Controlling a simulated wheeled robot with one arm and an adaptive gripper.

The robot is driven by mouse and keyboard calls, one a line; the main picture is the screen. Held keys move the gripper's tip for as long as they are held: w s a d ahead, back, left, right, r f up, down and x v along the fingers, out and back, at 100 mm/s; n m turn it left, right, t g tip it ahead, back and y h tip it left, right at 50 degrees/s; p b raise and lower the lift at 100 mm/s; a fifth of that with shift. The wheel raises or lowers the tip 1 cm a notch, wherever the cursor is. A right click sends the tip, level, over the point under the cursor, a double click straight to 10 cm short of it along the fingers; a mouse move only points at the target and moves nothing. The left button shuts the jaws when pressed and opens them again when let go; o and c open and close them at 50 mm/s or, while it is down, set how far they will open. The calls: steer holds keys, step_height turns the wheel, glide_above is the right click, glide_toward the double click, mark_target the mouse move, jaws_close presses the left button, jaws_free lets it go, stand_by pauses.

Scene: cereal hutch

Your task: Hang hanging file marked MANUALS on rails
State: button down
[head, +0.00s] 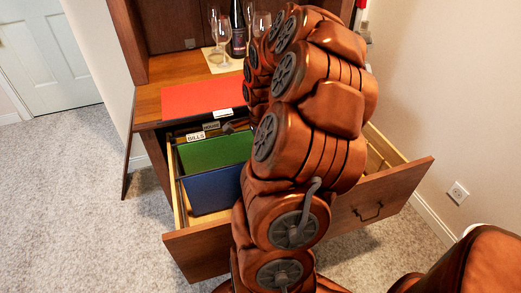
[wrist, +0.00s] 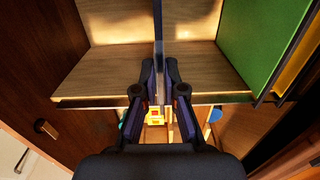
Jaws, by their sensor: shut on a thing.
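In the head view, a blue hanging file (head: 214,190) is inside the open drawer (head: 197,241), in front of a green file (head: 215,152) near a BILLS tab (head: 195,137). My arm hides my gripper and the blue file's right side there. In the wrist view, my gripper (wrist: 159,66) is shut on a thin bluish sheet (wrist: 162,40) seen edge-on, which looks like the blue file. Its label is not readable. A dark rail (wrist: 90,102) crosses the wrist view. The green file (wrist: 250,40) is at the right, apart from my gripper. Whether the blue file's hooks touch the rails is unclear.
A red folder (head: 200,98) with a white tab lies on the counter above the drawer. Wine glasses (head: 222,40) and a dark bottle (head: 238,30) stand behind it. Small coloured items (wrist: 155,116) show below my gripper. Bare drawer floor (wrist: 110,70) shows beside the held sheet.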

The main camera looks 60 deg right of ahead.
steer(key=c, duration=1.2)
jaws_free()
steer(key=shift+f, duration=0.1)
steer(key=shift+o, duration=0.3)
steer(key=shift+o, duration=1.4)
steer(key=shift+r+p, duration=0.45)
steer(key=shift+r, duration=2.1)
